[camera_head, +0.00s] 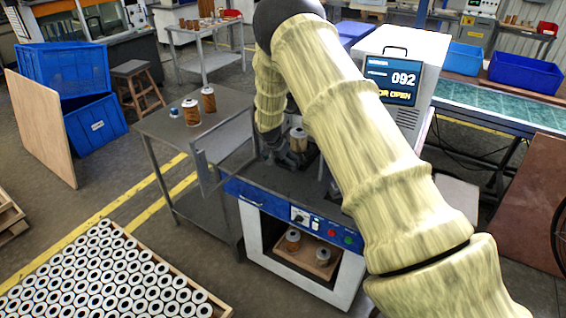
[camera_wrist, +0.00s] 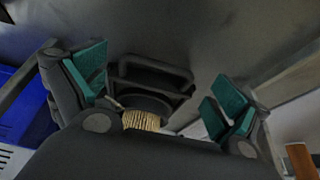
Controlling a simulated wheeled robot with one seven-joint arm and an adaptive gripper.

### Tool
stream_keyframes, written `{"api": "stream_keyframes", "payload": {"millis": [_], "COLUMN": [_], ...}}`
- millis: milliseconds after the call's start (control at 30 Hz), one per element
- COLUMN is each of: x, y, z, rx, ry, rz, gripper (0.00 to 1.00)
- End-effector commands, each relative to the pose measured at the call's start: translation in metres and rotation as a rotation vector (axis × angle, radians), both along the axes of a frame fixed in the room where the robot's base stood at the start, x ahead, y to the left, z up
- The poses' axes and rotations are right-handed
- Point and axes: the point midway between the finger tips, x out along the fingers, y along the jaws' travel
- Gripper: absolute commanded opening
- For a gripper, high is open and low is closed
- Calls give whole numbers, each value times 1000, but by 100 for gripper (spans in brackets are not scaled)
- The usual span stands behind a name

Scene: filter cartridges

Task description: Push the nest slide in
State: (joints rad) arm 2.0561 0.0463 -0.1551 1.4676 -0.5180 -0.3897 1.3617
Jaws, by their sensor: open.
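My gripper (camera_head: 286,157) is over the black top of the blue-fronted machine in the head view, partly hidden by my arm. In the wrist view my gripper (camera_wrist: 162,76) is open, its teal finger pads wide apart with nothing held. Between them is a dark bar-like handle (camera_wrist: 150,70), which appears to belong to the nest slide. A round dark part and the ribbed tan side of a cartridge (camera_wrist: 140,121) show just below the handle. In the head view a cartridge (camera_head: 298,140) stands upright close to my gripper. I cannot tell whether my fingers touch the slide.
An open clear door panel (camera_head: 222,152) stands left of the machine. The display (camera_head: 391,82) reads 092 and, partly covered, "OR OPEN". Cartridges stand on the grey side table (camera_head: 160,122). Two cartridges sit in the lower opening (camera_head: 302,252). A crate of white rings (camera_head: 100,275) is front left.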

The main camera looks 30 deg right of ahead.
Motion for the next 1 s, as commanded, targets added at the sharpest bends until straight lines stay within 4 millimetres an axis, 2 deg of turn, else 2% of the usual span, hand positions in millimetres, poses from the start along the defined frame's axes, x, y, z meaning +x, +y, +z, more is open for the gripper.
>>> {"api": "stream_keyframes", "payload": {"millis": [200, 567, 1000], "x": [3, 3, 3], "y": [-4, -4, -4], "z": [-11, -14, -14], "rx": [0, 0, 0], "ry": [1, 0, 1], "rz": [2, 1, 2], "gripper": [98, 96, 16]}}
